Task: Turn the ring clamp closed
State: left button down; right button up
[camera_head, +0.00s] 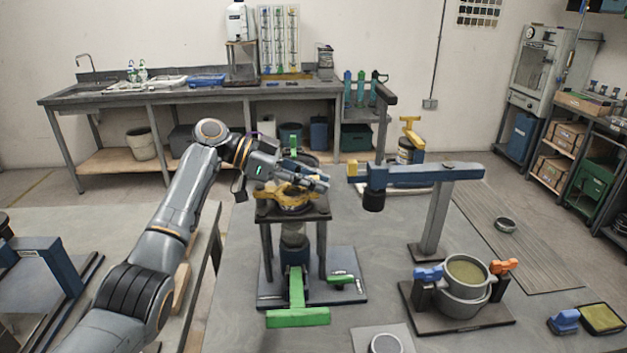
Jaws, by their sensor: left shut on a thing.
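A yellow ring clamp (287,199) sits around the top of a dark stand with a green-handled press below it. My left gripper (318,182) reaches in from the left, just above the clamp's right side. It is shut on a part of the clamp. The fingers and wrist hide the held part and some of the ring's far side, so I cannot tell how far the clamp is turned. My right gripper is out of view.
A green handle (298,317) sticks out in front of the stand. A blue arm on a grey post (436,222) stands to the right. A pot (464,302) with blue and orange clamps stands front right.

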pick_arm(q)
jog(key=shift+s+d+f, duration=0.1)
jog(key=shift+f, duration=0.1)
jog(key=c, duration=1.4)
grip_release()
jog(key=shift+o, duration=1)
jog(key=shift+r, duration=0.1)
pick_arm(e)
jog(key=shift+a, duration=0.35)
pick_arm(q)
notch_tip(320, 180, up, 5)
send_over(261, 189)
jog(key=shift+f, duration=0.2)
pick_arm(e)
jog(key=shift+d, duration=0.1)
